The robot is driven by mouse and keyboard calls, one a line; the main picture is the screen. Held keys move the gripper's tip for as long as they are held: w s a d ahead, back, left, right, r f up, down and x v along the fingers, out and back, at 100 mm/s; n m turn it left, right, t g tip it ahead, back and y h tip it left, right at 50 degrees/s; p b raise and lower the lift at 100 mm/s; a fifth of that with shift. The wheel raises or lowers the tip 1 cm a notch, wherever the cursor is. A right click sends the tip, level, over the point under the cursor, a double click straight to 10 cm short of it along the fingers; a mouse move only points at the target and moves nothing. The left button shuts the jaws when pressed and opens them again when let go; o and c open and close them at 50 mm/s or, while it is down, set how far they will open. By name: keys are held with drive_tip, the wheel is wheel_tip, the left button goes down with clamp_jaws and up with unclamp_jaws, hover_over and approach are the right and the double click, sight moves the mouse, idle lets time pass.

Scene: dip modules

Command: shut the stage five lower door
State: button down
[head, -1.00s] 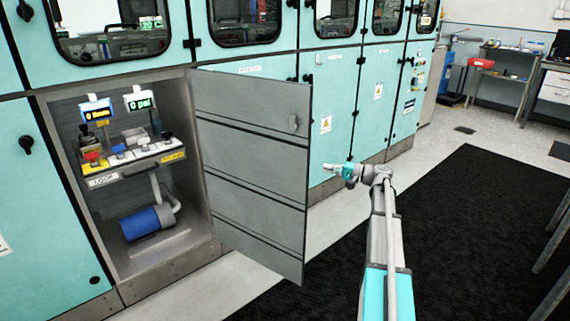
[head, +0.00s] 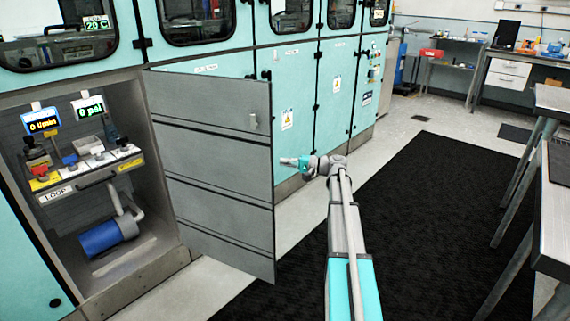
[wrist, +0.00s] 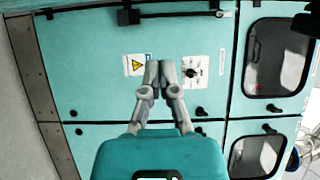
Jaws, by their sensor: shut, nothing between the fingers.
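The open lower door (head: 215,165) is a grey panel in the head view, swung out from the teal cabinet with its inner face and a small latch toward me. Behind its hinge side is the open compartment (head: 100,190). My gripper (head: 284,161) is just right of the door's free edge, near mid-height; I cannot tell whether it touches. In the wrist view my gripper (wrist: 163,68) is shut and empty, its fingertips together in front of a teal panel with a yellow warning label. The open door does not show clearly in the wrist view.
The compartment holds a control shelf (head: 90,180) with two lit displays above and a blue motor (head: 110,235) below. Other teal doors (head: 335,85) are closed. A black mat (head: 420,210) covers open floor; a bench (head: 545,210) stands at right.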

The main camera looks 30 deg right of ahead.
sight(259, 165)
drive_tip(key=shift+w+a, duration=0.45)
drive_tip(key=shift+a, duration=1.1)
drive_tip(key=shift+w+a, duration=0.45)
drive_tip(key=shift+a, duration=1.1)
drive_tip(key=shift+w+a, duration=0.45)
drive_tip(key=shift+a, duration=1.1)
drive_tip(key=shift+s, duration=0.1)
